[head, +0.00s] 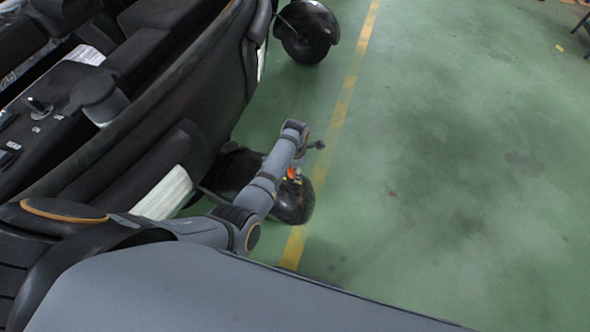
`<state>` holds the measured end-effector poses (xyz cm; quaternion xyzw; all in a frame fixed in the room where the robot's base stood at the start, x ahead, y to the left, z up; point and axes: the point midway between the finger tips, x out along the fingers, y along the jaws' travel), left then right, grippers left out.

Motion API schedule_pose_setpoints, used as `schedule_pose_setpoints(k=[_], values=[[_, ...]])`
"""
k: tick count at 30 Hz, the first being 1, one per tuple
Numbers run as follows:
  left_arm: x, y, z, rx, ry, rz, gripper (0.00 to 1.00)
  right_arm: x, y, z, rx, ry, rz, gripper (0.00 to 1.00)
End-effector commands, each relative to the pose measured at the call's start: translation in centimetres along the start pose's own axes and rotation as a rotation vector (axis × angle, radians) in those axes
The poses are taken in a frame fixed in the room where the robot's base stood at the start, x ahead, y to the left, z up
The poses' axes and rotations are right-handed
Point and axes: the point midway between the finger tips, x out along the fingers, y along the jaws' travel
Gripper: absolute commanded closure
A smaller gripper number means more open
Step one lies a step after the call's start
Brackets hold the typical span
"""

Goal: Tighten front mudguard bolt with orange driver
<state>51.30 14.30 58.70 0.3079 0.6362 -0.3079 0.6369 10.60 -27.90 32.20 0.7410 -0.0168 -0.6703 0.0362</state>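My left arm reaches from the lower left over a black mudguard (294,203) at the side of the dark vehicle. The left gripper is mostly hidden behind my own forearm and wrist, and its fingers cannot be made out. A small orange and red piece (292,173), perhaps the orange driver, shows just right of the forearm, above the mudguard. Whether it is held or touches the mudguard cannot be told. The bolt is not visible. My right gripper is not in view.
The dark rickshaw body (215,105) fills the upper left. Another black wheel with a mudguard (318,22) stands at the top. A yellow line (345,95) runs along the green floor (450,170), which is largely clear to the right.

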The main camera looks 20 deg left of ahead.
Motion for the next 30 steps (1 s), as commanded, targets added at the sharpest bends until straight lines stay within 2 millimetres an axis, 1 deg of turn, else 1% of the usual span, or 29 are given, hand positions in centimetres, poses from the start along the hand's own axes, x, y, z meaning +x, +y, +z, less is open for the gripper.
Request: schedule_pose_setpoints(k=[11,30], values=[[0.2,0.0,0.0,0.0,0.0,0.0,0.98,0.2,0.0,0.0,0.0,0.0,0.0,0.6],[1.5,0.0,0.0,0.0,0.0,0.0,0.98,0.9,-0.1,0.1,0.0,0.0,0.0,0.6]])
